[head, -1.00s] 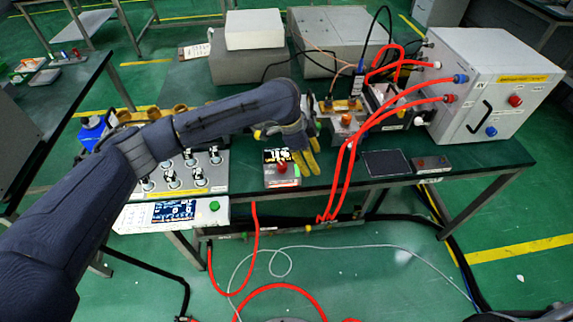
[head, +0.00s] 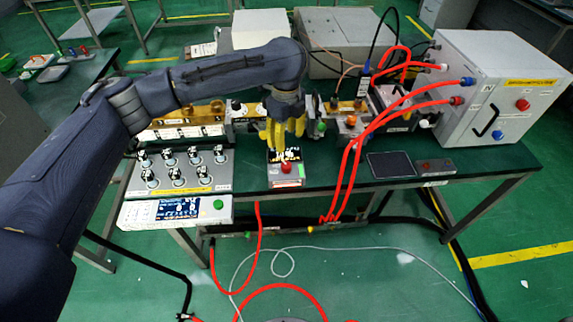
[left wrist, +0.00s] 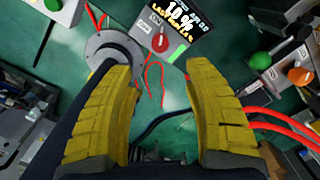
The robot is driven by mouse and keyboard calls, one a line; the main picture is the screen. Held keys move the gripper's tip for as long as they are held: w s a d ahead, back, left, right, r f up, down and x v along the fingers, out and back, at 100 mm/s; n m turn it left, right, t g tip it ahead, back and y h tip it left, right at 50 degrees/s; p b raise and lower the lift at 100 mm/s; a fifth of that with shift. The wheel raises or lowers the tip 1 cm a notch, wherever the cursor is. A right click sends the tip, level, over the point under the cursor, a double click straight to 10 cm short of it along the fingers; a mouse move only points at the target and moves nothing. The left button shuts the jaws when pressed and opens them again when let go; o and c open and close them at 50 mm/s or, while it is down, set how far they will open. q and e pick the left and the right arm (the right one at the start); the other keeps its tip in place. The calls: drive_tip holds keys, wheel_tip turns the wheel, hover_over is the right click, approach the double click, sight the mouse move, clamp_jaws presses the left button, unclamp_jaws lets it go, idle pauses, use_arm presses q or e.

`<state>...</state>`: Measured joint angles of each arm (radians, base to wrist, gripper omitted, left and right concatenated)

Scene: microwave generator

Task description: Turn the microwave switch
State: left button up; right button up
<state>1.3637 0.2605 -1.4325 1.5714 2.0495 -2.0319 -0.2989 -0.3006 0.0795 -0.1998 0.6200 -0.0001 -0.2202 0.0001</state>
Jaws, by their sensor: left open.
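A small box with a lit display (head: 287,155) and a red knob (head: 286,168) stands near the front edge of the green table. My left gripper (head: 286,140), with yellow fingers, points down over the back part of the box, behind the red knob in the head view. In the left wrist view, the fingers (left wrist: 159,72) are open with a gap between them. The red knob (left wrist: 160,42) lies beyond the fingertips, apart from them, in line with the gap. The display (left wrist: 185,25) reads partly as "1.0". My right gripper is not in view.
A panel with several black knobs (head: 180,172) is left of the box, and a meter with a green button (head: 218,204) is in front of it. Red cables (head: 347,170) hang to the right. A grey cabinet (head: 500,85) stands at the right end.

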sight(286, 165)
use_arm(q)
wheel_tip(286, 165, down, 12)
drive_tip(key=shift+f, duration=0.25)
idle(0.3)
drive_tip(key=shift+c, duration=0.4)
clamp_jaws()
